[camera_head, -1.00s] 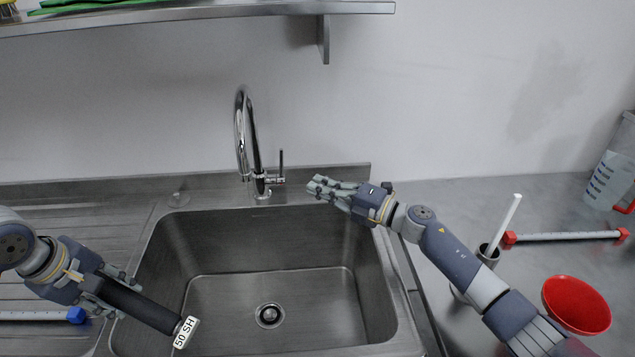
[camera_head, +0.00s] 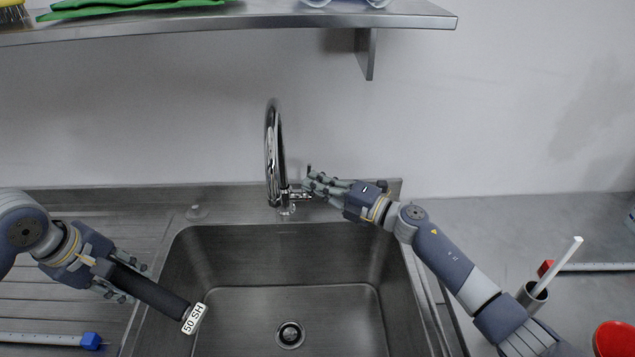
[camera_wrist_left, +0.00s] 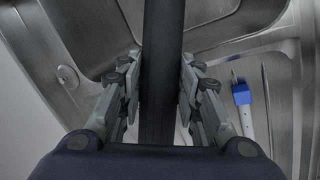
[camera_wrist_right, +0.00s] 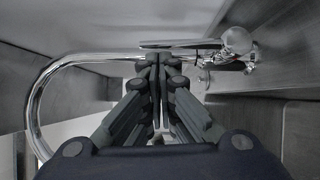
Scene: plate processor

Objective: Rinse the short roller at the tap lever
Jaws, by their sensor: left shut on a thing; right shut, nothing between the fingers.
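My left gripper (camera_head: 122,277) is shut on the short roller (camera_head: 155,292), a dark cylinder with a white end label reading "50 SH". The roller is tilted, its labelled end over the left part of the sink. It also runs up the middle of the left wrist view (camera_wrist_left: 162,60). The tap (camera_head: 273,150) has a tall curved chrome spout behind the sink. My right gripper (camera_head: 312,185) is shut and empty, just right of the tap. The tap lever (camera_wrist_right: 185,44) shows just beyond its fingertips in the right wrist view; I cannot tell whether they touch. In the head view the fingers mostly hide the lever.
The steel sink (camera_head: 265,310) is empty, with a drain in its floor. A blue-ended rod (camera_head: 45,339) lies on the left drainboard. On the right counter are a metal cup (camera_head: 532,297) with a white stick, a red-ended rod (camera_head: 600,267) and a red bowl (camera_head: 615,340). A shelf hangs above.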

